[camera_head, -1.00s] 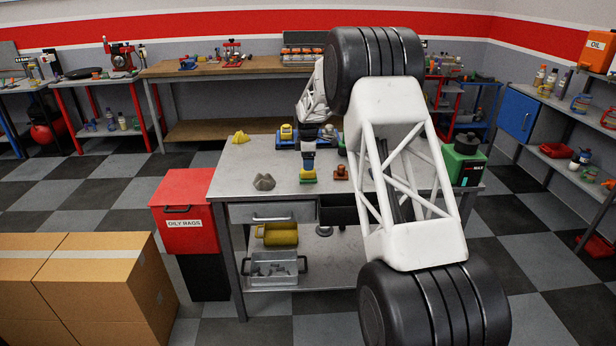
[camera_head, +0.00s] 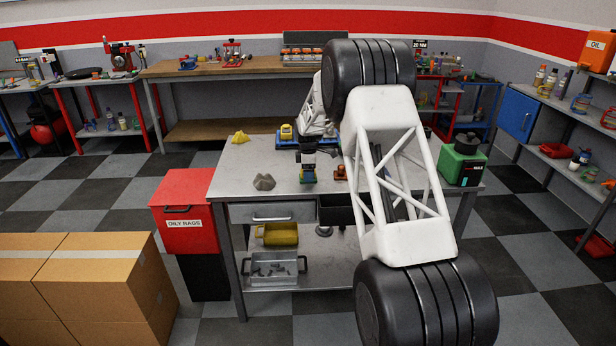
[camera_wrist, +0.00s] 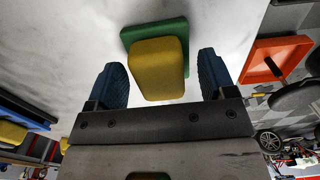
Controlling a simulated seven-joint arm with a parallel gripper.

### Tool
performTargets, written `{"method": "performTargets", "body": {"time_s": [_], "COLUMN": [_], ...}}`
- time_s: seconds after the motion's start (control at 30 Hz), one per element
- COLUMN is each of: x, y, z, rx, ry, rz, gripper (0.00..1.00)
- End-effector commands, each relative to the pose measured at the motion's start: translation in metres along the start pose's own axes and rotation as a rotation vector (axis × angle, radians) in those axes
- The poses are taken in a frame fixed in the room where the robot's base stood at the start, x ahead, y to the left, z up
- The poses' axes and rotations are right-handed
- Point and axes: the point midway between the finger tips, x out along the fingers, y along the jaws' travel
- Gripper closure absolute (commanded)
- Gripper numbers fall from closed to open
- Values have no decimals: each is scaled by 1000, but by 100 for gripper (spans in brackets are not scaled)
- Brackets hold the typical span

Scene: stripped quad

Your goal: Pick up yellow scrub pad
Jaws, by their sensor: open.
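The yellow scrub pad (camera_wrist: 158,68) is a yellow block on a green base (camera_wrist: 135,36), seen in the wrist view between my two blue fingertips. My gripper (camera_wrist: 165,80) is open, with one finger on each side of the pad and a visible gap at both sides. In the head view my gripper (camera_head: 308,172) is low over the metal table (camera_head: 235,185), and it hides most of the pad. Only a bit of the green base (camera_head: 308,181) shows below it.
A grey lump (camera_head: 264,182) and a yellow piece (camera_head: 241,137) lie left of my gripper. An orange-brown item (camera_head: 341,173) stands close on the right. A blue tray (camera_head: 287,141) is behind. A green can (camera_head: 462,162) stands at the table's right end.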

Motion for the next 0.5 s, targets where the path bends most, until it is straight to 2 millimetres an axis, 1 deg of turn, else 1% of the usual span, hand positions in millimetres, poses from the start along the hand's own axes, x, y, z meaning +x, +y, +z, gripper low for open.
{"method": "performTargets", "body": {"time_s": [0.43, 0.47, 0.5], "x": [-1, -1, -1], "y": [0, 0, 0], "z": [0, 0, 0], "rx": [0, 0, 0], "ry": [0, 0, 0], "rz": [0, 0, 0], "gripper": [23, 25, 31]}}
